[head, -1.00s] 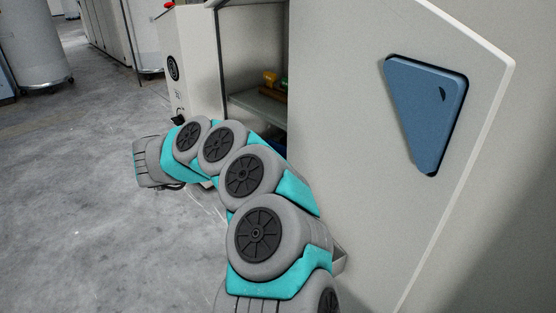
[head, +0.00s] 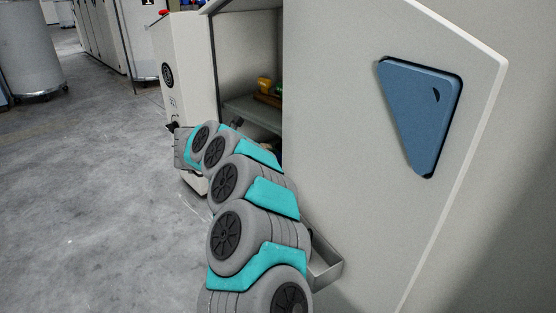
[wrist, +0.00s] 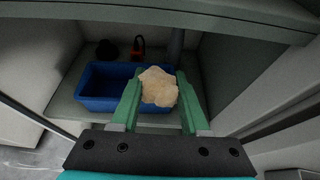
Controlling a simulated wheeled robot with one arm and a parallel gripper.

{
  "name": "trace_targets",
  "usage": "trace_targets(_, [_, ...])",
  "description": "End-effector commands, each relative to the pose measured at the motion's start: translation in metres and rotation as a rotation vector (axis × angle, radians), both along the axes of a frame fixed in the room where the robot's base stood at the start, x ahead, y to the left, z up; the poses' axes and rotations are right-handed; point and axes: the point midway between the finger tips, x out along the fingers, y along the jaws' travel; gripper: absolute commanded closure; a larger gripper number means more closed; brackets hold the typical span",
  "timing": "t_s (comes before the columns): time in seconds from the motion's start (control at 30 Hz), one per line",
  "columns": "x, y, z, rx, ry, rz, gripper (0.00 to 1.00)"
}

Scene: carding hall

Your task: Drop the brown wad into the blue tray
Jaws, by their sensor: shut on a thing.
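The brown wad (wrist: 160,92), pale tan and lumpy, sits between the green fingers of my gripper (wrist: 158,84) in the wrist view. The gripper is shut on it. The blue tray (wrist: 100,104) stands on a grey shelf just beyond and left of the wad. The wad overlaps the tray's right end in the picture; I cannot tell its height above the tray. The part of the tray that shows inside looks empty.
The shelf (head: 252,112) lies inside an open machine bay, with side walls and a ledge above. A black knob-like item (wrist: 106,50) and an orange-and-black item (wrist: 138,47) stand behind the tray. A panel (head: 330,150) borders the right.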

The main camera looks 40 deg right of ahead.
Motion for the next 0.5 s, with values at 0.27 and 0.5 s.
trace_targets(0.27, [0.008,-0.050,0.001,-0.003,0.001,-0.007,1.00])
trace_targets(0.5, [0.011,-0.055,-0.024,0.000,0.004,-0.001,1.00])
